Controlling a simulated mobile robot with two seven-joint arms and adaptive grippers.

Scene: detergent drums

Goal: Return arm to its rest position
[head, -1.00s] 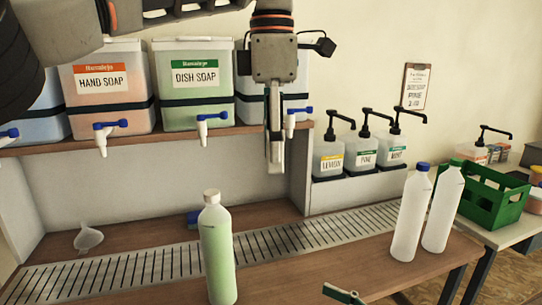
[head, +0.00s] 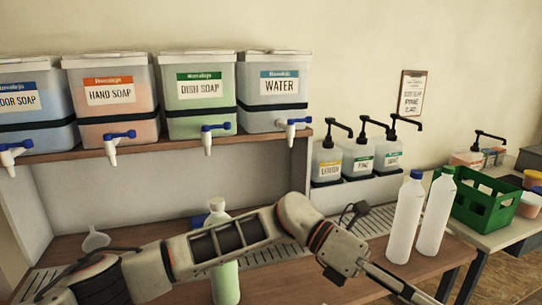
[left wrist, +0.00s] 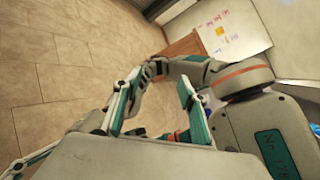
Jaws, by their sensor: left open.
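My left arm crosses the lower part of the head view from the left, low over the counter. Its gripper (head: 405,287) is at the lower right, partly cut off by the frame edge. In the left wrist view the left gripper (left wrist: 157,85) is open, with its two teal-padded fingers apart and nothing between them. A grey arm link with an orange ring shows beyond the fingers there; I cannot tell which arm it belongs to. My right gripper cannot be made out in either view.
A bottle of green liquid (head: 226,286) stands behind my left forearm, partly hidden. Two white bottles (head: 405,220) stand right of the wrist. A green crate (head: 487,208), pump bottles (head: 357,160) and a shelf of dispensers (head: 200,95) are behind. A funnel (head: 95,240) lies at left.

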